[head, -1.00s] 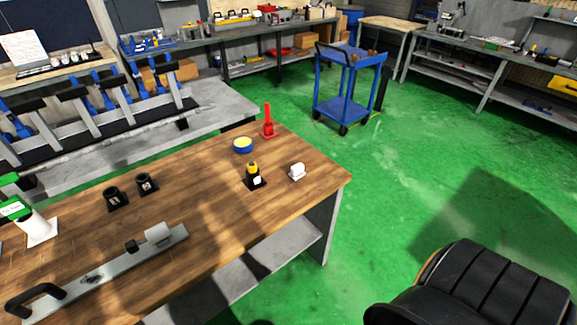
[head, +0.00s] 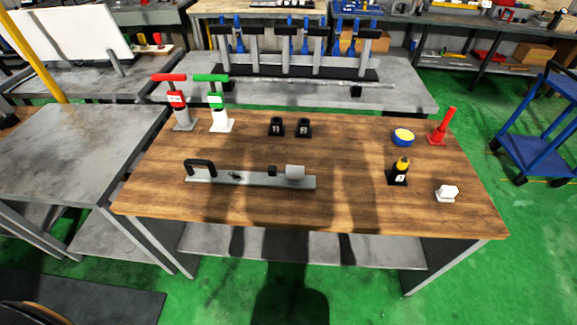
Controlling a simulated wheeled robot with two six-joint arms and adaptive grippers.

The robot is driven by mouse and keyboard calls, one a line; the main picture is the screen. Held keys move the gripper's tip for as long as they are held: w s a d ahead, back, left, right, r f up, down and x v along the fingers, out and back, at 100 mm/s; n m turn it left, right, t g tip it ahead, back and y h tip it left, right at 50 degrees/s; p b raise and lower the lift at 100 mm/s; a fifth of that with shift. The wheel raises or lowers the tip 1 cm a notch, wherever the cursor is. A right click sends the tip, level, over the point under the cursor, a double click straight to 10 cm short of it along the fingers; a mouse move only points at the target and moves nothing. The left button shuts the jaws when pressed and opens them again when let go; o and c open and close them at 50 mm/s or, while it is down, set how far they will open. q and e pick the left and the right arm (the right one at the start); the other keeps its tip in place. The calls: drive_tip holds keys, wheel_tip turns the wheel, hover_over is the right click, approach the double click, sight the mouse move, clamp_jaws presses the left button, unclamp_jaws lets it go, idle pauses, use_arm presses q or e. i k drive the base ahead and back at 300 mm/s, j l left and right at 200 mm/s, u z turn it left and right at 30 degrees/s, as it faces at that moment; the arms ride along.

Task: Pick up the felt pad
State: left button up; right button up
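No piece is clearly recognizable as the felt pad. A small white block (head: 447,193) sits near the right front corner of the wooden table (head: 345,207); I cannot tell whether it is the pad. A pale, rounded piece (head: 295,172) sits on a long grey metal bar (head: 240,181) with a black handle (head: 199,166), beside a small black block (head: 272,171). Neither of my grippers shows in the head view.
On the table stand a red-topped holder (head: 177,99), a green-topped holder (head: 216,100), two black cups (head: 276,127), a blue-and-yellow tin (head: 403,137), a yellow-topped black bottle (head: 399,172) and a red-handled piece (head: 442,128). The table's front middle is clear.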

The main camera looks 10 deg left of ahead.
sight(445, 194)
drive_tip(key=l+u, duration=0.3)
drive_tip(key=l, duration=0.9)
drive_tip(key=l+u, duration=0.3)
drive_tip(key=l, duration=0.9)
drive_tip(key=k, duration=0.05)
